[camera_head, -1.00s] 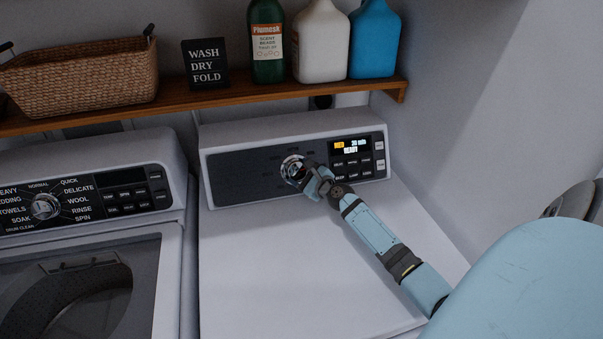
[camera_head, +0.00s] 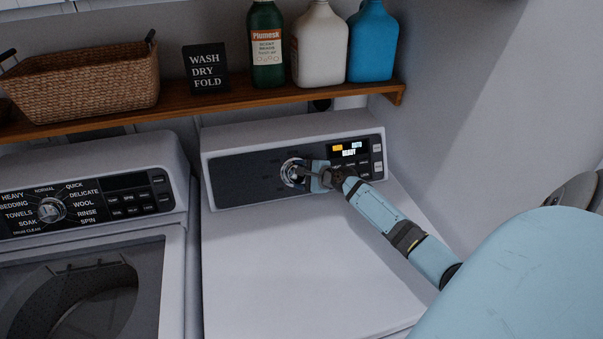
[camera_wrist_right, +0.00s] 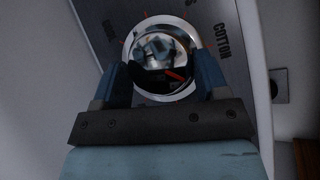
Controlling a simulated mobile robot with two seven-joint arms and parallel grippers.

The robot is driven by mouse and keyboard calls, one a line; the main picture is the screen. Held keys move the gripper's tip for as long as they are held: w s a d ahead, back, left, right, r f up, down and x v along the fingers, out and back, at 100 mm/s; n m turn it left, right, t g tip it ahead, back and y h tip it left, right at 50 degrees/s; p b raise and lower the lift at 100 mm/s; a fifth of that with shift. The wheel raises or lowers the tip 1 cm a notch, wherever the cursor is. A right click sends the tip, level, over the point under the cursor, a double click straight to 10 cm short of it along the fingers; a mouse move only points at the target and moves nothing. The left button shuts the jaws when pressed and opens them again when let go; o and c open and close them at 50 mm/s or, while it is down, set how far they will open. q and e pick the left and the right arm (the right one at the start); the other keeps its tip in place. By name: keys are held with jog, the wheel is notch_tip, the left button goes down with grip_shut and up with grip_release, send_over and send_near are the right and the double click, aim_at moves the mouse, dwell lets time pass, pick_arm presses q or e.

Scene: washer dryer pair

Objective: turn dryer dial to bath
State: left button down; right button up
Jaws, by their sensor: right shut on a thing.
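The dryer (camera_head: 290,240) is the machine on the right in the head view, with a dark control panel (camera_head: 240,178). Its round chrome dial (camera_head: 291,172) is at the middle of that panel. My right gripper (camera_head: 302,174) reaches it from the right and is shut on the dial. In the right wrist view the dial (camera_wrist_right: 160,50) sits between the two fingers of the gripper (camera_wrist_right: 160,82). The word COTTON shows on the panel right of the dial there; an orange-red mark is on the dial. The dryer display (camera_head: 349,150) is lit, its text hard to read. My left gripper is not in view.
The washer (camera_head: 85,230) with its own dial (camera_head: 51,210) stands on the left. A wooden shelf (camera_head: 200,105) above holds a wicker basket (camera_head: 80,85), a black sign (camera_head: 205,69) and several bottles. A wall closes the right side. The dryer top is clear.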

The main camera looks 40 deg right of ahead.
jog(key=shift+f, duration=0.1)
jog(key=o, duration=0.9)
jog(key=shift+s, duration=0.15)
jog(key=b+v, duration=0.1)
jog(key=v, duration=1.2)
jog(key=shift+s, duration=0.25)
